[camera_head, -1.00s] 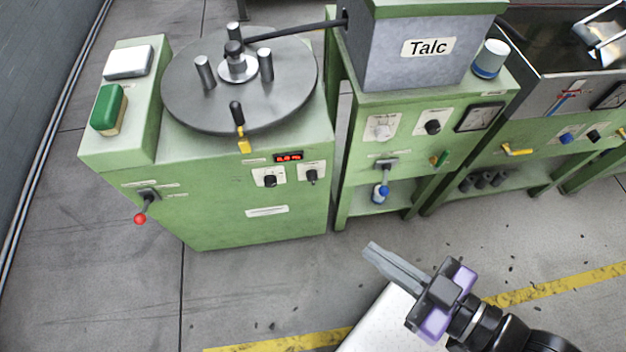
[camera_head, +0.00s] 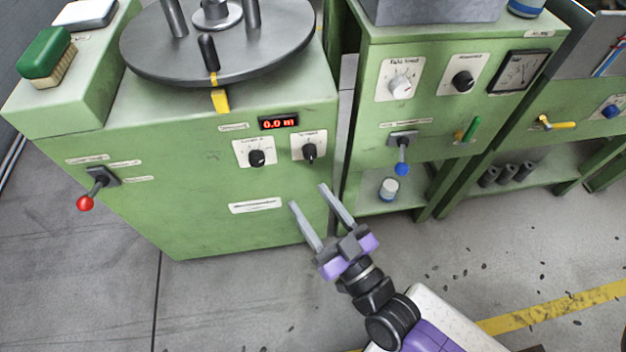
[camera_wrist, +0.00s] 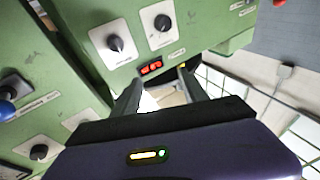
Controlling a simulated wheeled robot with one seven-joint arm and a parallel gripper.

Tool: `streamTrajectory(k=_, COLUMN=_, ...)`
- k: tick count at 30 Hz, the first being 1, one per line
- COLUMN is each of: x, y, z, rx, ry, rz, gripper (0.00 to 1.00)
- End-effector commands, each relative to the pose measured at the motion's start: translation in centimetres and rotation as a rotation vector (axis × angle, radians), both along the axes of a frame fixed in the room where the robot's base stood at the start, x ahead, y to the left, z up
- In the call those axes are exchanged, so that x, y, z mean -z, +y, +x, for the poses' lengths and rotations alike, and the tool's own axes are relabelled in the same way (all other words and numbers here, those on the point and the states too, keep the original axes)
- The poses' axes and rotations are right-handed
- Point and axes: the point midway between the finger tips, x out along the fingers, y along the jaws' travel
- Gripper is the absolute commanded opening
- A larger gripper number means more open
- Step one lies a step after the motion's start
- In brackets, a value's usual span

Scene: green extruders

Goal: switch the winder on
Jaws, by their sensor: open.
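The winder is the green cabinet (camera_head: 200,205) with a grey turntable (camera_head: 225,68) on top. Its front has a red digital display (camera_head: 278,123) reading 0.0 m. Below the display are a left black knob (camera_head: 257,158) and a right black knob (camera_head: 309,151) on white plates; their labels are too small to read. A red-ball lever (camera_head: 86,203) is at the front's left. My gripper (camera_head: 308,196) is open and empty, its fingers pointing towards the cabinet below the right knob. In the wrist view, both knobs and the display (camera_wrist: 151,67) show beyond the fingers (camera_wrist: 160,80).
Right of the winder, another green machine (camera_head: 375,125) carries knobs, a gauge (camera_head: 519,72) and a blue-ball lever (camera_head: 403,168). A narrow gap separates the two. A green brush (camera_head: 45,55) lies on the winder's left ledge.

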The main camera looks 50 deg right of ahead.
Motion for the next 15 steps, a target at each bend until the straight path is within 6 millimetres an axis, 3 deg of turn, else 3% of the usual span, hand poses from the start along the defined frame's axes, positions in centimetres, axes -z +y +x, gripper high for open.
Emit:
streamTrajectory(k=1, x=2.6, y=-0.7, z=1.4, rx=0.033, ry=-0.032, rz=-0.017, gripper=0.51)
streamTrajectory(k=6, x=6.2, y=-3.5, z=4.3, rx=0.181, ry=-0.098, rz=-0.100, gripper=0.51)
streamTrajectory(k=11, x=7.6, y=-5.4, z=3.6, rx=0.315, ry=-0.075, rz=-0.191, gripper=0.51)
streamTrajectory(k=15, x=7.3, y=-6.1, z=2.9, rx=0.373, ry=-0.071, rz=-0.251, gripper=0.51)
